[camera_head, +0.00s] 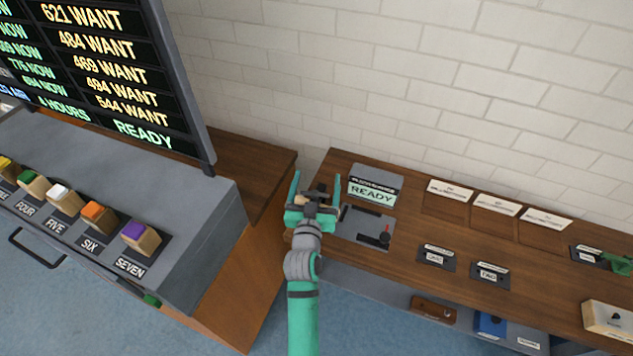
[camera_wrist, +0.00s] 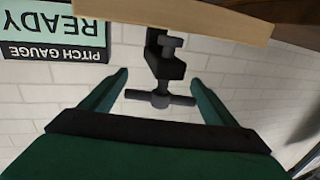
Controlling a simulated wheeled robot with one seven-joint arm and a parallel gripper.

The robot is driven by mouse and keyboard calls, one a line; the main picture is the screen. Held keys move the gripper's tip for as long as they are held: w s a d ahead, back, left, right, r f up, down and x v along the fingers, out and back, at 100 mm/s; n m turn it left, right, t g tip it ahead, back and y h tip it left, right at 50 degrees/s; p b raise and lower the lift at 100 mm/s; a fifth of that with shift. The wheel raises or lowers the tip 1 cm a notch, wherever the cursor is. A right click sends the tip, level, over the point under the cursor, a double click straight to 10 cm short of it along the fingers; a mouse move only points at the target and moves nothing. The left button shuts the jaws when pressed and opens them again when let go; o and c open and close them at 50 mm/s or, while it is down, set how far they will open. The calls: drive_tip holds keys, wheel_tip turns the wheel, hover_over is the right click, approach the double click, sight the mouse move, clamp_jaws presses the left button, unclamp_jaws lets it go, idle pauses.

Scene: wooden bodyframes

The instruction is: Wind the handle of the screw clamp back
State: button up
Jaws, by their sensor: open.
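The screw clamp (camera_wrist: 165,62) is a dark metal body on the edge of a pale wooden piece (camera_wrist: 200,14) in the wrist view. Its T-shaped handle (camera_wrist: 160,98) has a crossbar lying across the picture. My gripper (camera_wrist: 160,82) is open, with one green finger on each side of the handle. The crossbar spans most of the gap between the fingers; I cannot tell whether it touches either. In the head view my gripper (camera_head: 317,186) is over the bench's left end, and it hides much of the clamp.
A grey console (camera_head: 200,215) with coloured blocks and a large display board (camera_head: 110,75) are left. A brick wall is behind.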

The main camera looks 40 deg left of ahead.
drive_tip(key=c, duration=1.1)
drive_tip(key=shift+o, duration=0.2)
drive_tip(key=shift+d+m+t+h, duration=0.1)
drive_tip(key=shift+m+t+h, duration=0.2)
drive_tip(key=shift+m+h, duration=0.3)
drive_tip(key=shift+w+d+m+t+h, duration=0.2)
drive_tip(key=shift+m+h, duration=0.3)
drive_tip(key=shift+h, duration=0.35)
drive_tip(key=shift+s+d+m+t+h, duration=0.2)
drive_tip(key=shift+m+h, duration=0.3)
drive_tip(key=shift+h, duration=0.4)
drive_tip(key=shift+w+d+m+t+h, duration=0.15)
drive_tip(key=shift+m+t+h, duration=0.25)
drive_tip(key=shift+h, duration=0.45)
drive_tip(key=shift+d+m+h, duration=0.2)
drive_tip(key=shift+m+h, duration=0.4)
drive_tip(key=shift+h, duration=0.25)
drive_tip(key=shift+d+m+h, duration=0.15)
drive_tip(key=shift+m+h, duration=0.45)
drive_tip(key=shift+h, duration=0.25)
drive_tip(key=o, duration=1.1)
drive_tip(key=shift+c, duration=0.2)
